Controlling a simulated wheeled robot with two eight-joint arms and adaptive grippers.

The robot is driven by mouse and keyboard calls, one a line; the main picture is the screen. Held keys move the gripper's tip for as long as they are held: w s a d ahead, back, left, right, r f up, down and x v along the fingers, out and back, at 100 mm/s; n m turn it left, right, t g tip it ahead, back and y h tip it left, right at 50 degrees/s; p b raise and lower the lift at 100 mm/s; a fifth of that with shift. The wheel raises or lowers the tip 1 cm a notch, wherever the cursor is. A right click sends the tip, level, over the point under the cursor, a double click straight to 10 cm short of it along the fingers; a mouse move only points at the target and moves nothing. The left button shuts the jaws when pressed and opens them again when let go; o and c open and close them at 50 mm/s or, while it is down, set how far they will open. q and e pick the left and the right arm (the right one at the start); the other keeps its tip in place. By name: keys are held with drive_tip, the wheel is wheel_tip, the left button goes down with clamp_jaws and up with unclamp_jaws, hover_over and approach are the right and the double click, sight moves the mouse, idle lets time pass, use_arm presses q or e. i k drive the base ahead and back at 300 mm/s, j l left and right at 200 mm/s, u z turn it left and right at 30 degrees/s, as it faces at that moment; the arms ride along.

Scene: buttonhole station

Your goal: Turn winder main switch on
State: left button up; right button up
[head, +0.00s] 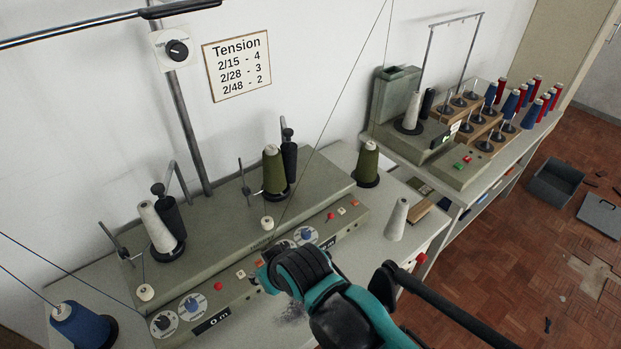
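A black rotary knob (177,50) sits on a white plate on the wall above the winder, beside a grey upright pole; its lettering is too small to read. The grey-green winder (225,225) stands on the table below, with dials, small red and white buttons and a display on its front. I cannot tell for certain which control is the main switch. My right gripper (268,272), teal and black, is in front of the winder's front panel and hides part of it. Its fingers are not clear, and I see nothing held. My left gripper is not in view.
A blue cone (83,326) is at the lower left, a white cone (397,220) on the table. A second machine (430,140) stands at right. Threads cross the space above.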

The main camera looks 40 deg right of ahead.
sight(422, 257)
drive_tip(key=l+z, duration=0.1)
drive_tip(key=z, duration=0.3)
drive_tip(key=l+z, duration=0.1)
drive_tip(key=z, duration=0.3)
drive_tip(key=l+z, duration=0.15)
drive_tip(key=z, duration=0.25)
drive_tip(key=l+z, duration=0.1)
drive_tip(key=z, duration=0.3)
drive_tip(key=l+z, duration=0.1)
drive_tip(key=z, duration=0.3)
drive_tip(key=k, duration=0.55)
drive_tip(key=i, duration=0.6)
